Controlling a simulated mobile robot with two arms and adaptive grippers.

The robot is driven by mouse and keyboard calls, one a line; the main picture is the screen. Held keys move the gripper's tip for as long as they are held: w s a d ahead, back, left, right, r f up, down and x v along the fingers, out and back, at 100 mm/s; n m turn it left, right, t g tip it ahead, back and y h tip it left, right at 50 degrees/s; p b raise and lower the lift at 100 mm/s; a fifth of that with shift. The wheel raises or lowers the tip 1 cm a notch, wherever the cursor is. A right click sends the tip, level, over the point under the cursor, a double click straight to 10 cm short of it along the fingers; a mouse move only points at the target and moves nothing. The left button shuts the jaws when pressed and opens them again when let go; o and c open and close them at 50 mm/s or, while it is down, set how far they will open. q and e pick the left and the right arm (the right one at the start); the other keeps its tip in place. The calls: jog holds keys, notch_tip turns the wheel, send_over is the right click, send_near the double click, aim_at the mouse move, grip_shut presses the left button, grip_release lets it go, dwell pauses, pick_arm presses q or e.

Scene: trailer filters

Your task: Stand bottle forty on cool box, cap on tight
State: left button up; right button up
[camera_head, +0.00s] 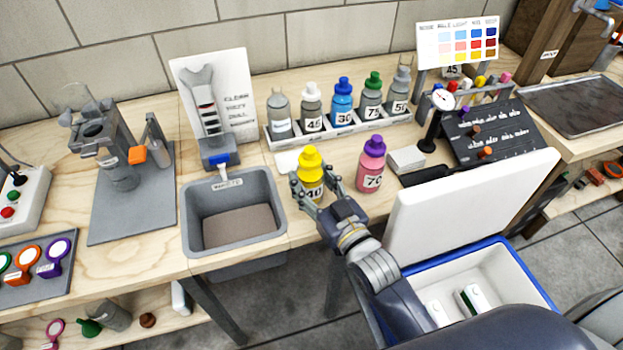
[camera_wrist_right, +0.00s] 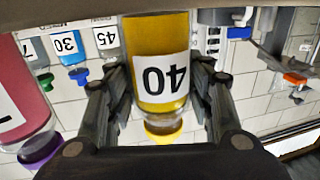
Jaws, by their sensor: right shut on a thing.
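Bottle forty (camera_head: 309,174) is yellow with a yellow cap and a white "40" label. It is upright at the front of the bench, right of the sink, and its cap sits on top; how tight it is cannot be told. My right gripper (camera_head: 319,190) is shut on the bottle's body. In the right wrist view, the bottle (camera_wrist_right: 155,65) appears upside down between both fingers (camera_wrist_right: 160,85). Whether its base touches the bench is unclear. A white box with a blue rim (camera_head: 530,281), apparently the cool box, stands at lower right, its white lid (camera_head: 470,203) raised. My left gripper is not in view.
The pink bottle 70 (camera_head: 371,165) stands close right of bottle forty. A rack (camera_head: 307,133) of several bottles is behind. The waste sink (camera_head: 191,239) is to the left. A gauge stand (camera_head: 431,128) and dark board (camera_head: 495,130) are right.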

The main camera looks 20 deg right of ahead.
jog(key=shift+f, duration=0.1)
jog(key=o, duration=1.4)
